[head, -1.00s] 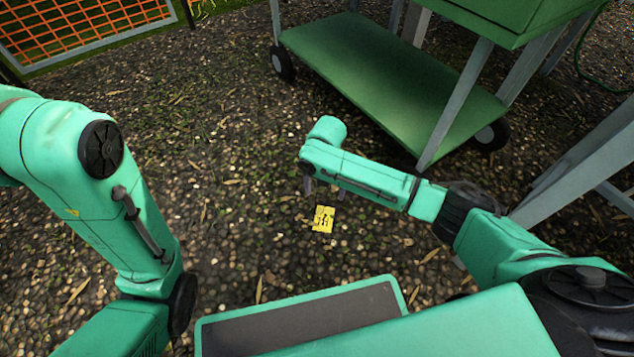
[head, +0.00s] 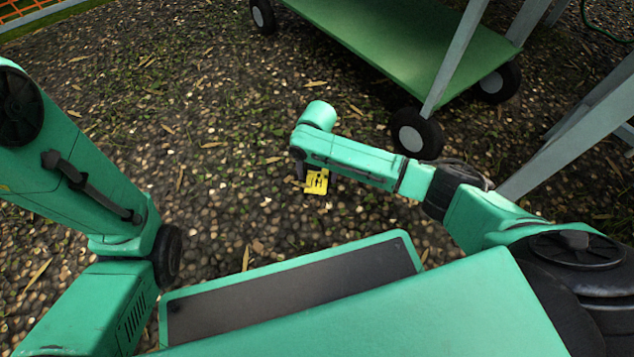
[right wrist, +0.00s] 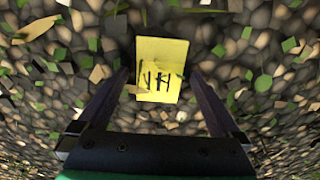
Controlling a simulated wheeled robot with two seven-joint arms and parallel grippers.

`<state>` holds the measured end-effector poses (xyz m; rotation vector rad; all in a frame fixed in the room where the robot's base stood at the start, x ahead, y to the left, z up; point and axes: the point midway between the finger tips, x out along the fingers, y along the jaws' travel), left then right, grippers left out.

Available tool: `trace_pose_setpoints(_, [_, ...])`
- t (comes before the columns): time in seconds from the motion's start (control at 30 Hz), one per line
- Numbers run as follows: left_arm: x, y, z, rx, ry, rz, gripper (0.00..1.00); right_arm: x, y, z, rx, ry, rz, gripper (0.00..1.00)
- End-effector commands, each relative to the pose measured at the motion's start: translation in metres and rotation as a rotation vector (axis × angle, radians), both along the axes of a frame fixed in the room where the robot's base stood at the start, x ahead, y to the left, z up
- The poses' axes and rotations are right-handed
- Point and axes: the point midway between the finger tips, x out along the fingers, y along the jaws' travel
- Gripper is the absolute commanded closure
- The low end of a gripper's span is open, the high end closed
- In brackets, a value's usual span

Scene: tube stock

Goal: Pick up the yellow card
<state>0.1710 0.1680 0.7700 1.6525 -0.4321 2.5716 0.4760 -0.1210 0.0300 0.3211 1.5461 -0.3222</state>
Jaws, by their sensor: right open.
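The yellow card (head: 317,182) with dark marks lies on the pebbly ground in the middle of the head view. It also shows in the right wrist view (right wrist: 161,70), with a small leaf-like piece over its lower left part. My right gripper (head: 314,178) is over the card in the head view. In the right wrist view its two dark fingers (right wrist: 160,88) are spread, one on each side of the card's near part, with nothing held. I cannot tell whether the fingertips touch the ground. My left arm shows at the left of the head view, but its gripper is out of view.
A green wheeled cart (head: 405,45) stands at the top, its near wheel (head: 416,133) just beyond my right arm. Grey legs (head: 575,145) stand at the right. The ground left of the card is open, with scattered leaves. An orange mesh (head: 25,8) shows at the top left.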

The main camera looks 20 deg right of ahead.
Motion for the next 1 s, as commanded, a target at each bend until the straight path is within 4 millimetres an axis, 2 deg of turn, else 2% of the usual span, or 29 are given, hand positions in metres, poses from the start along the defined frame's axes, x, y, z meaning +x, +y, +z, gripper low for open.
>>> trace_pose_setpoints(0.03, [0.000,0.000,0.001,0.000,0.001,0.000,1.00,0.000,0.000,0.001,0.000,0.000,0.000,0.04])
trace_pose_setpoints(0.17, [0.000,0.000,0.001,0.000,0.001,0.000,1.00,0.000,0.000,0.001,0.000,0.000,0.000,0.54])
trace_pose_setpoints(0.2, [0.000,0.000,0.001,0.000,0.001,0.000,1.00,0.000,0.000,0.001,0.000,0.000,0.000,0.69])
trace_pose_setpoints(0.23, [0.000,0.000,0.001,0.000,0.001,0.000,1.00,0.000,0.000,0.001,0.000,0.000,0.000,0.78])
trace_pose_setpoints(0.5, [0.000,0.000,0.003,0.000,0.001,0.000,1.00,0.000,0.000,0.003,0.000,0.000,0.000,0.78])
trace_pose_setpoints(0.67, [0.002,0.000,0.018,0.002,0.006,-0.002,1.00,0.000,0.000,0.022,0.001,-0.001,0.000,0.78])
trace_pose_setpoints(0.77, [0.007,-0.001,0.037,0.003,0.025,-0.007,1.00,0.001,0.000,0.049,0.001,-0.003,0.001,0.78])
trace_pose_setpoints(0.83, [0.023,-0.001,0.051,0.001,0.077,-0.020,1.00,0.001,0.000,0.074,0.000,-0.002,0.001,0.78])
trace_pose_setpoints(1.0, [0.027,-0.001,0.099,0.002,0.086,-0.020,1.00,0.001,0.000,0.142,0.001,-0.002,0.000,0.78])
